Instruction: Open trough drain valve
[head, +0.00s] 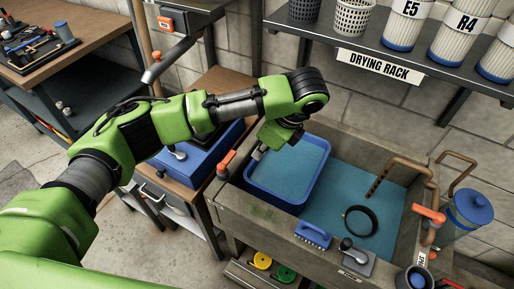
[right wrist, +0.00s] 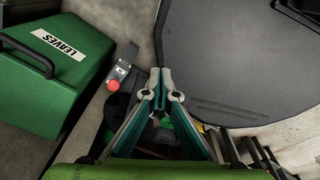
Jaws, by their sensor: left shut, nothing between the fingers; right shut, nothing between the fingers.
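The concrete trough (head: 262,214) stands on the right in the head view, with blue water in it. A grey lever on a plate (head: 352,257) sits on its front edge, above a small label too small to read. An orange handle (head: 226,160) is at its left rim, and another orange handle (head: 428,214) is on the copper pipe at the right. I cannot tell which is the drain valve. My left gripper (head: 259,151) is shut and empty, above the left side of a blue tray, apart from the grey lever. My right gripper (right wrist: 165,78) is shut and empty in the right wrist view.
The blue tray (head: 249,188), a blue brush (head: 313,235) and a dark ring (head: 360,220) are at the trough. The drying rack (head: 373,61) overhangs behind. A green LEAVES box (right wrist: 60,98) and a red-button device (right wrist: 114,86) lie left of my right gripper.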

